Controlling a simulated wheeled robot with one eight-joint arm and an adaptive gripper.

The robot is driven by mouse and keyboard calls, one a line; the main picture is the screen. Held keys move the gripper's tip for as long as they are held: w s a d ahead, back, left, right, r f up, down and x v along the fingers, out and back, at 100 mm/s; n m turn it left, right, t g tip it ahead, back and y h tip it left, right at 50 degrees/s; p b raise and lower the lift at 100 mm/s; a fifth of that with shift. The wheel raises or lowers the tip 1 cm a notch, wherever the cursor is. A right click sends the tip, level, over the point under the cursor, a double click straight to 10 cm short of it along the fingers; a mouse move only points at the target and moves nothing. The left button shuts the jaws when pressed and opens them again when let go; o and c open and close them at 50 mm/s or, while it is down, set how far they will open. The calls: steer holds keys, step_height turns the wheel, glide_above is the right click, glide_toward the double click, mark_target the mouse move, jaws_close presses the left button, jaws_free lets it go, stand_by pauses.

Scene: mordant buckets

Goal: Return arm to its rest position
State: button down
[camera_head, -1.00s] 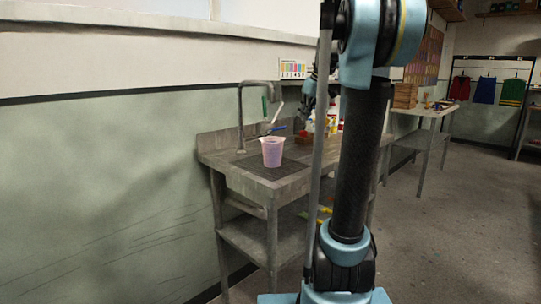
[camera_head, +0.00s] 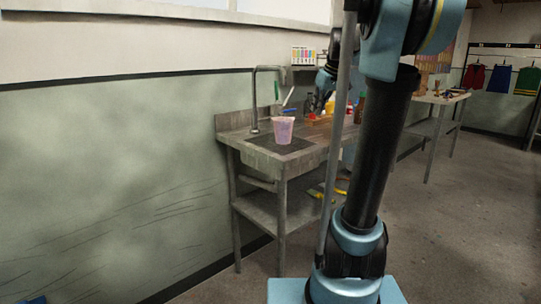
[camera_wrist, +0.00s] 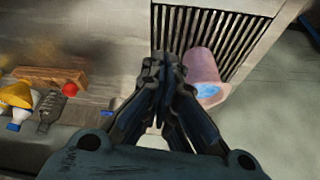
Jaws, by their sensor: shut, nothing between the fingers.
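My gripper shows large in the wrist view (camera_wrist: 160,68), its dark fingers together with nothing between them. In the head view my arm fills the right half, and the gripper end is small and partly hidden behind my own links. A pink bucket (camera_head: 283,131) stands upright on the dark draining grid (camera_head: 281,144) of the sink bench. In the wrist view the bucket (camera_wrist: 202,66) is to the right of my fingertips, apart from them as far as I can tell, with something bluish inside.
The sink bench (camera_head: 262,153) has a tall tap (camera_head: 254,100) behind the bucket. A red ball (camera_wrist: 70,89), a wooden box (camera_wrist: 40,74) and bottles lie left of my gripper in the wrist view. Open floor (camera_head: 440,215) is on the right, before another table (camera_head: 436,98).

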steer(key=s+f+m+g+h, duration=0.1)
steer(key=s+f+m, duration=0.5)
steer(key=s+f, duration=2.3)
steer(key=s+h, duration=0.1)
steer(key=s, duration=0.3)
steer(key=shift+s+d+f+g+h, duration=0.15)
steer(key=shift+d+f+g+h, duration=0.15)
steer(key=shift+g, duration=0.1)
steer(key=shift+w+f, duration=0.2)
steer(key=shift+w, duration=0.25)
